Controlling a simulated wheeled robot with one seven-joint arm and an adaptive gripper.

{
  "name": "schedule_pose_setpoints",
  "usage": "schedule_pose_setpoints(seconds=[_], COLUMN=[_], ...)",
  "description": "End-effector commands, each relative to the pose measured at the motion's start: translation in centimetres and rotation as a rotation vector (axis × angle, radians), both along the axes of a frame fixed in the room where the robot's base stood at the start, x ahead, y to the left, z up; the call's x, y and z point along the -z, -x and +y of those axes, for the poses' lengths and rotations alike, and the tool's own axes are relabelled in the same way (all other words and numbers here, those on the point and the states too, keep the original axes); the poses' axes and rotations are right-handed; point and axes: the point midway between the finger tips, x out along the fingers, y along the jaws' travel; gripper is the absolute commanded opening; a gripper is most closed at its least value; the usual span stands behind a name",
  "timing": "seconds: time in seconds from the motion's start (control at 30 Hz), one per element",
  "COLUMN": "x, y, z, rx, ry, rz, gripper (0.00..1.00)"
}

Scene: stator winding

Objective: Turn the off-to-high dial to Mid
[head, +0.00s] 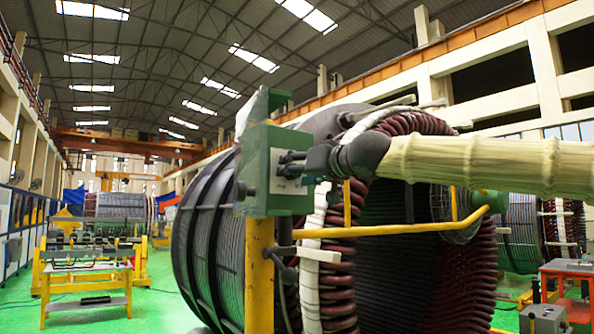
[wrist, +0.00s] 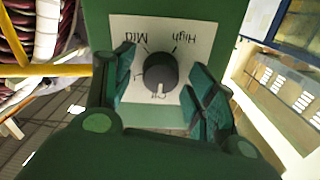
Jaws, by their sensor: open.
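The dark round dial (wrist: 160,72) sits on a white label plate (wrist: 180,30) on the face of a green box (wrist: 220,15). The labels read upside down: Mid at upper left, High at upper right, Off below. A label at left is partly hidden by a finger. The dial's white mark points down at Off. My gripper (wrist: 162,68) is open, with its green-padded fingers on either side of the dial; I cannot tell whether they touch it. In the head view the green box (head: 258,150) stands on a yellow post, and my gripper (head: 302,166) hides the dial.
A yellow post (head: 259,280) carries the box, with a yellow rail (head: 400,229) running right. A large stator with dark red coils (head: 335,290) stands close behind. Green floor (head: 150,312) is open at left, beyond which stands a yellow-framed bench (head: 85,270).

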Motion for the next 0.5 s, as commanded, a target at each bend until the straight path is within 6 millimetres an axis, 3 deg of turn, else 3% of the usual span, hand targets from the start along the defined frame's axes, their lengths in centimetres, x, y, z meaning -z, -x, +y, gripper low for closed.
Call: schedule_pose_setpoints(seconds=[0.37, 0.5], x=[0.06, 0.04], y=[-0.43, -0.42], z=[0.29, 0.29], rx=[0.000, 0.000], ry=[0.000, 0.000], rz=[0.000, 0.000], gripper=[0.56, 0.34])
